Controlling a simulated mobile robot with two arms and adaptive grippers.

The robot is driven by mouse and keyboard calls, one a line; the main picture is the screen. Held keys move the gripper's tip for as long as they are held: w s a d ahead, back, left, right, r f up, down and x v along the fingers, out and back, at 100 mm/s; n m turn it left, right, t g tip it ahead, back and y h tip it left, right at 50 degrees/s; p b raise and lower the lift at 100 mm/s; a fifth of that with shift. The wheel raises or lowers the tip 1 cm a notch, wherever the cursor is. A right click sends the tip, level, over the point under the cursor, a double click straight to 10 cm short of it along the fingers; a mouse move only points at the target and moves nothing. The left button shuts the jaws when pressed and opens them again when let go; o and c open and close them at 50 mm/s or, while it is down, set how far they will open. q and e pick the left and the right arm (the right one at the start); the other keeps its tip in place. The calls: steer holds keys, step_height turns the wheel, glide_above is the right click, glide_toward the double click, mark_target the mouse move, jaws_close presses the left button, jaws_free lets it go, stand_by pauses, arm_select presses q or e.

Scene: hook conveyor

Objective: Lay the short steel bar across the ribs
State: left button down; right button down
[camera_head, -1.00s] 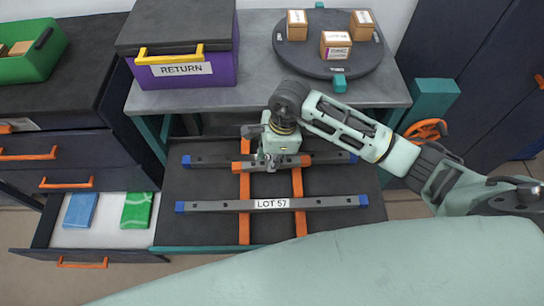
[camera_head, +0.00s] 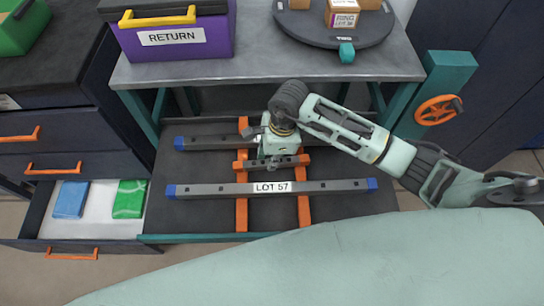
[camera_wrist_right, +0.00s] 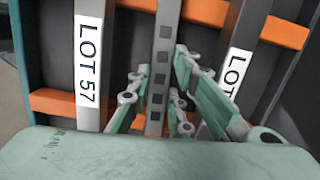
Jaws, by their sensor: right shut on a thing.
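The short steel bar (camera_head: 288,162), grey with orange ends, lies between the two long bars. It also shows in the right wrist view (camera_wrist_right: 158,88) as a bar with square holes. My right gripper (camera_head: 271,160) is shut on its middle from above. The bar spans the two orange ribs (camera_head: 242,213) (camera_head: 303,208) and is roughly parallel to the long bars. I cannot tell whether it touches the ribs. The near long bar (camera_head: 215,190) and the far long bar (camera_head: 208,143) lie across the ribs; the near one bears a LOT 57 label. My left gripper is out of view.
A grey bench (camera_head: 270,75) stands behind, with a purple RETURN box (camera_head: 180,38) and a dark turntable (camera_head: 335,38) bearing cartons. An open drawer (camera_head: 98,228) with blue and green cloths is at left. An orange handwheel (camera_head: 438,110) is at right.

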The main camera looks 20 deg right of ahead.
steer(key=c, duration=1.5)
jaws_free()
steer(key=shift+c, duration=0.2)
steer(key=shift+r, duration=0.2)
step_height(320, 180, up, 12)
steer(key=d, duration=0.1)
steer(key=shift+s+d+f, duration=0.2)
steer(key=shift+d, duration=0.2)
